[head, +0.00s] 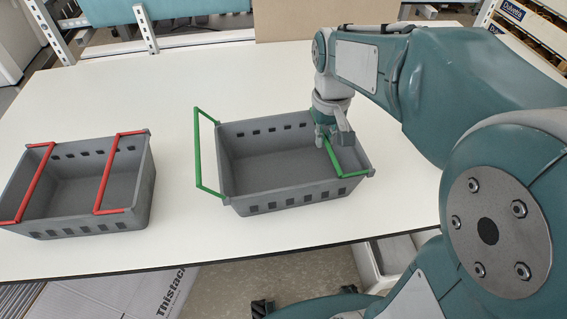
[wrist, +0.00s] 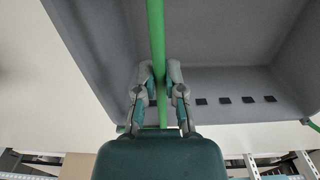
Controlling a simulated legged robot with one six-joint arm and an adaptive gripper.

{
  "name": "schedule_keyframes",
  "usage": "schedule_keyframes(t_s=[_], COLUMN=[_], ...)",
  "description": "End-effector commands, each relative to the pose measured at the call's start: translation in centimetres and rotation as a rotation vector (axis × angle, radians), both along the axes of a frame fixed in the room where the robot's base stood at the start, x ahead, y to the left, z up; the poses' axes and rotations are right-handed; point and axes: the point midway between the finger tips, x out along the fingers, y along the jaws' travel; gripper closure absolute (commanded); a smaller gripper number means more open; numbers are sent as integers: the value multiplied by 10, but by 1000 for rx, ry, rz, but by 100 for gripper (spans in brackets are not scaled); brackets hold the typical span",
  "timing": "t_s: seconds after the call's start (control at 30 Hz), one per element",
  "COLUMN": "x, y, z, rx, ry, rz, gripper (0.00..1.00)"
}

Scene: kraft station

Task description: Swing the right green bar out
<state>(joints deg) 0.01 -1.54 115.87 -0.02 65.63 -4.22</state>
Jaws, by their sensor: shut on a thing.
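The grey crate with green bars (head: 285,195) stands on the white table in the middle of the head view. Its left green bar (head: 197,148) is swung out past the crate's left side. Its right green bar (head: 332,158) lies across the inside of the crate near the right end, partly hidden by my gripper. My gripper (head: 326,137) is over the right part of this crate. In the wrist view the fingers of my gripper (wrist: 160,85) are closed on the right green bar (wrist: 156,35) from both sides.
A second grey crate (head: 80,225) with two red bars (head: 118,172) lying across it stands at the left. The white table (head: 250,80) is clear behind the crates and between them. Its front edge runs close below the crates. A brown board (head: 325,20) stands at the back.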

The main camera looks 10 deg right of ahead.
Motion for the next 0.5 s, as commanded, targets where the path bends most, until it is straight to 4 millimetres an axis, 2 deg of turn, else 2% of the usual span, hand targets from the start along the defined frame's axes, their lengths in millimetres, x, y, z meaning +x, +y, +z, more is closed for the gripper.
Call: schedule_keyframes(t_s=[0.5], x=[0], y=[-2], z=[14], rx=[0], ry=[-1], rz=[0], gripper=[100])
